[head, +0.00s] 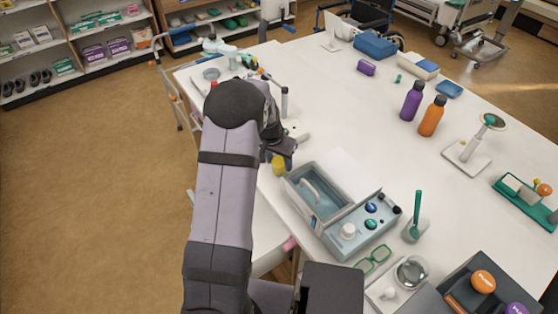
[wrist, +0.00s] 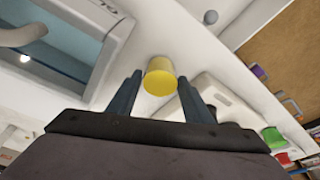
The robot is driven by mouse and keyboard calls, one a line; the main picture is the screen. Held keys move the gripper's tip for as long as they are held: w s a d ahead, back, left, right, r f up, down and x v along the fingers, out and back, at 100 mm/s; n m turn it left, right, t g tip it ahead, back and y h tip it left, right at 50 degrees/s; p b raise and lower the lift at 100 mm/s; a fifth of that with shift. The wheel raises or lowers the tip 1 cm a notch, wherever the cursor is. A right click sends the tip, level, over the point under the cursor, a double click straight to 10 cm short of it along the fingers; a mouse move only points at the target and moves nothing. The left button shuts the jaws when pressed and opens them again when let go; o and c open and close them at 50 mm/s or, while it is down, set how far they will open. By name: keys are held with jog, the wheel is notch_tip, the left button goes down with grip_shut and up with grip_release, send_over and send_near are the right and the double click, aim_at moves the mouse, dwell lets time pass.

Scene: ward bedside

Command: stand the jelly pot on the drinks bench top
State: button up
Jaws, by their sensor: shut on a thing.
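A small yellow pot, which I take as the jelly pot (head: 279,166), is held at the end of my arm; in the wrist view the pot (wrist: 160,77) sits between the two dark fingers. My gripper (head: 280,158) is shut on it, and the gripper (wrist: 160,84) fills the lower wrist view. The pot is left of the blue-grey basin unit, near the white table's left edge. I cannot tell whether it touches anything beneath it. No surface is clearly marked as the drinks bench top; the white top (head: 350,110) spreads under most things.
The basin unit (head: 330,190) with an upright handle stands close right of my gripper. A control panel (head: 362,232) with knobs adjoins it. A purple bottle (head: 411,102) and an orange bottle (head: 432,117) stand farther right. The middle of the white top is clear.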

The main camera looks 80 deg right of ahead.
jog(key=shift+f, duration=0.45)
jog(key=shift+f, duration=0.15)
jog(key=o, duration=1.1)
jog(key=b+v, duration=0.3)
jog(key=v, duration=0.9)
jog(key=shift+a+r, duration=0.1)
jog(key=shift+r, duration=0.1)
